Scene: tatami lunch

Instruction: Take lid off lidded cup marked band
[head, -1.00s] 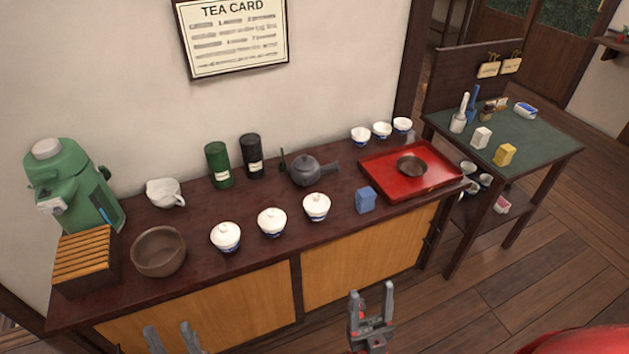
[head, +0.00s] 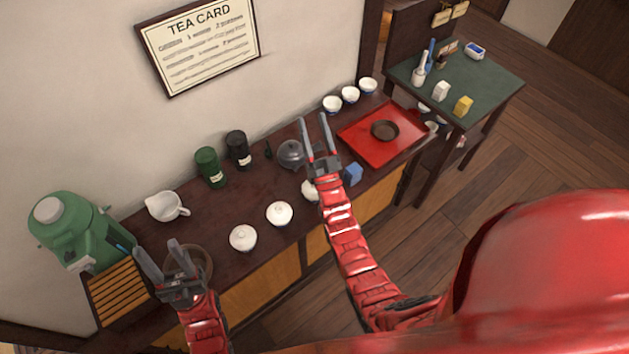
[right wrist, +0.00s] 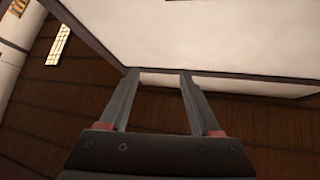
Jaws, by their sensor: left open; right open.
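Three white lidded cups stand in a row along the front of the dark counter: a left one (head: 243,238), a middle one (head: 280,213) and a right one (head: 309,190). The right one is partly hidden by my right arm. From above I cannot tell which cup has a band mark. My right gripper (head: 314,135) is open and empty, raised over the counter near the grey teapot (head: 291,154). It also shows open in the right wrist view (right wrist: 158,85), pointing at wall and ceiling. My left gripper (head: 161,258) is open and empty, in front of the brown bowl (head: 202,262).
A green dispenser (head: 75,232), slatted box (head: 117,296), white pitcher (head: 166,207) and two canisters (head: 209,168) stand along the counter. A blue block (head: 353,174) sits beside my right arm. A red tray (head: 360,147) holds a dark dish. A green-topped side table (head: 480,87) stands right.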

